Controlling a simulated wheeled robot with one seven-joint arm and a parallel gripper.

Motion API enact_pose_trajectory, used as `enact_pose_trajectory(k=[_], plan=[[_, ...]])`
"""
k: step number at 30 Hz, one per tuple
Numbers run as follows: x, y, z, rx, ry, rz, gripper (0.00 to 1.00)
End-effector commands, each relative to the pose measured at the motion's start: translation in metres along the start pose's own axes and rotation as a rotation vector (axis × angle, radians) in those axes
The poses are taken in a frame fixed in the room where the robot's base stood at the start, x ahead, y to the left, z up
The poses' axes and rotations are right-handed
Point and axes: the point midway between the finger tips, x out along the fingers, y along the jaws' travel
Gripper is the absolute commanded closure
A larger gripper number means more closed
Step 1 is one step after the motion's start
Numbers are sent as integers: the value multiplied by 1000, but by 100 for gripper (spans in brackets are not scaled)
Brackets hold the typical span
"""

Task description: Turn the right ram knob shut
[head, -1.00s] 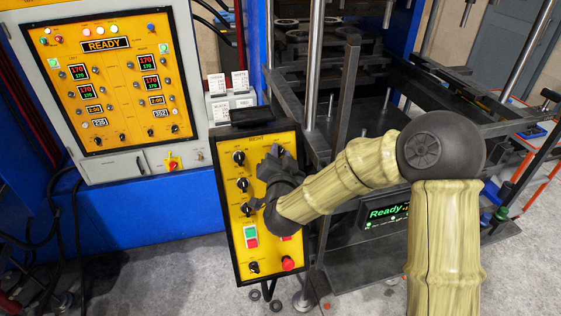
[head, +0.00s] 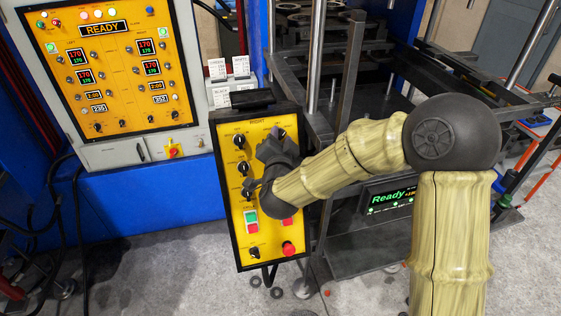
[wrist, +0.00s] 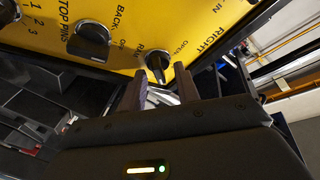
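The yellow right panel (head: 233,222), headed RIGHT, hangs in a black frame in the head view.
Other black knobs (head: 241,168) line the panel's left side, close to my gripper. A larger stop pins knob (wrist: 92,36) is nearby in the wrist view. A red button (head: 289,248) sits lower right. A dark metal post (head: 350,75) stands right of the panel.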

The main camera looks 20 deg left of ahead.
Motion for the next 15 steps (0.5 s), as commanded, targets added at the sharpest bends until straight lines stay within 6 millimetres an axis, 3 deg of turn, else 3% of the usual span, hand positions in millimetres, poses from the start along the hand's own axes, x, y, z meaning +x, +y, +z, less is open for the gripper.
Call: enact_pose_trajectory(k=[15], plan=[[-77,0,3,-3,-1,-6,68]])
